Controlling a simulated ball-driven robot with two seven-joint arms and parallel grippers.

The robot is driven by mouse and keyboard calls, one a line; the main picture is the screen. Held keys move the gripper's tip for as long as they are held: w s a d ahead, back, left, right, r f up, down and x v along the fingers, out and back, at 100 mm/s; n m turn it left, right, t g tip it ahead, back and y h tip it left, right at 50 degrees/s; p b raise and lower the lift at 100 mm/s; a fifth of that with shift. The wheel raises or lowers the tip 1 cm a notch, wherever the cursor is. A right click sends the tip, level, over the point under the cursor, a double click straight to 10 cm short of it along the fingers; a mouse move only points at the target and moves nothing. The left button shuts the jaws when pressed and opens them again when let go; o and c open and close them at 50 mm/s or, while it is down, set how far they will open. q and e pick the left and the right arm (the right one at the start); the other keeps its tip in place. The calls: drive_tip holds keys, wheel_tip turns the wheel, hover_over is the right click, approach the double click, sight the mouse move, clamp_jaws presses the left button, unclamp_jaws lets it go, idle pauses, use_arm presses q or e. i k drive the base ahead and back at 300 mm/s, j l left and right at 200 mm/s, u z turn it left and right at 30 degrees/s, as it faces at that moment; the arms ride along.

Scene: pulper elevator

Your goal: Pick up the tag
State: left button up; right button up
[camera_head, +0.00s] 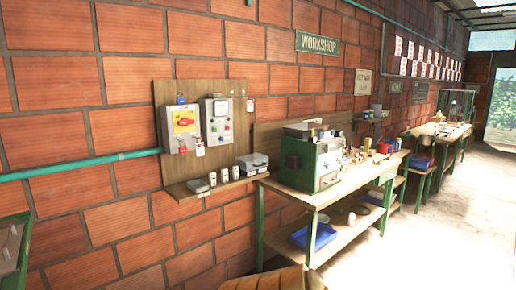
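Several small tags show in the head view, and I cannot tell which one is meant. A red and white tag (200,150) hangs at the lower right of a grey switch box (176,128) with a yellow panel. A smaller tag (183,149) hangs just left of it. Another pale tag (250,105) hangs at the right edge of the wooden backboard (240,88). A second grey control box (217,121) with buttons is mounted beside the first. Neither of my grippers is in view.
A shelf (222,187) under the boxes holds small blocks and a grey case (252,163). A green-legged workbench (340,196) carries a green machine (312,163). A teal pipe (80,168) runs along the brick wall. The floor (440,245) at right is clear.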

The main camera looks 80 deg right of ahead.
sight(199, 147)
drive_tip(key=z, duration=2.35)
drive_tip(key=i+l+u, duration=0.15)
drive_tip(key=i+l, duration=0.9)
drive_tip(key=i, duration=0.15)
